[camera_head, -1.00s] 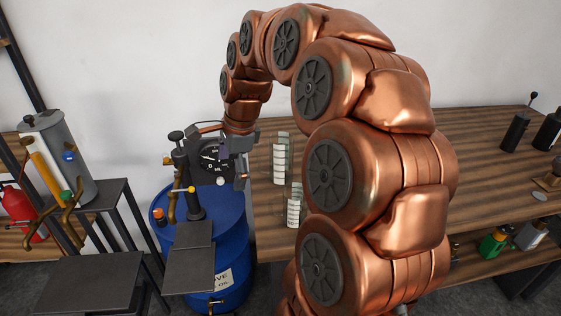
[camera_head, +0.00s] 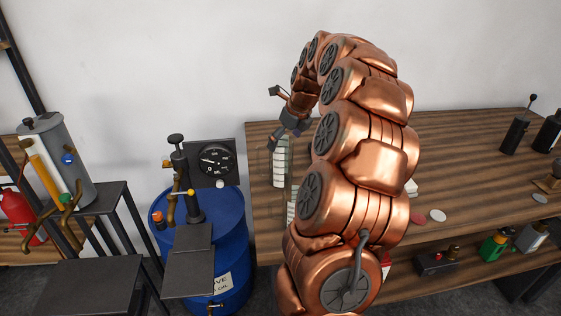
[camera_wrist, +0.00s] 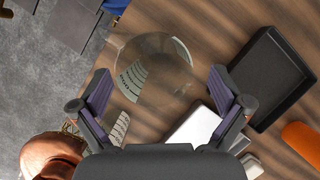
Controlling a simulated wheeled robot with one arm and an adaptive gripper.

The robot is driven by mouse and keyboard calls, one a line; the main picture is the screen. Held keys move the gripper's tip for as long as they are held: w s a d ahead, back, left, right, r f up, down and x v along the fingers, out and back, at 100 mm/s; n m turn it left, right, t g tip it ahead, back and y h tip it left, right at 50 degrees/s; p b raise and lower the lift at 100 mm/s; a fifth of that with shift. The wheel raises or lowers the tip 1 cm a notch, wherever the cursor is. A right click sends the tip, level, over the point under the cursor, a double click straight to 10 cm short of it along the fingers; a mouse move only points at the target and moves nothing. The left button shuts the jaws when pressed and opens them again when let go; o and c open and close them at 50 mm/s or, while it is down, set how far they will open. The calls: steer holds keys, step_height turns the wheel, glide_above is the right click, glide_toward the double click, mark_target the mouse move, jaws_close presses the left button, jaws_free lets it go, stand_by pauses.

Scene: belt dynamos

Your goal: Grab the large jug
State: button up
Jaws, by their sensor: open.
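A large clear jug (camera_wrist: 155,70) with a white graduated scale stands on the wooden table, seen from above in the wrist view. In the head view the jug (camera_head: 281,165) is near the table's left edge, partly hidden by my arm. My gripper (camera_head: 277,116) is above it, open and empty. In the wrist view the jug is between and beyond the spread fingers (camera_wrist: 160,82), apart from them. A second, smaller scaled vessel (camera_wrist: 119,128) stands close beside it, mostly hidden by my arm in the head view.
A black tray (camera_wrist: 268,80), a white object (camera_wrist: 194,128) and an orange object (camera_wrist: 302,142) are right of the jug in the wrist view. A blue drum (camera_head: 225,235) with a gauge (camera_head: 214,162) stands left of the table (camera_head: 470,160).

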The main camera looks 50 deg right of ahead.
mark_target(275, 162)
steer(key=x, duration=0.2)
steer(key=p+x, duration=0.1)
steer(key=x, duration=0.1)
steer(key=shift+a, duration=0.4)
steer(key=shift+w+d+f, duration=0.1)
steer(key=shift+w+f, duration=0.1)
steer(key=shift+f, duration=0.15)
steer(key=c, duration=1.4)
steer(key=shift+o, duration=0.2)
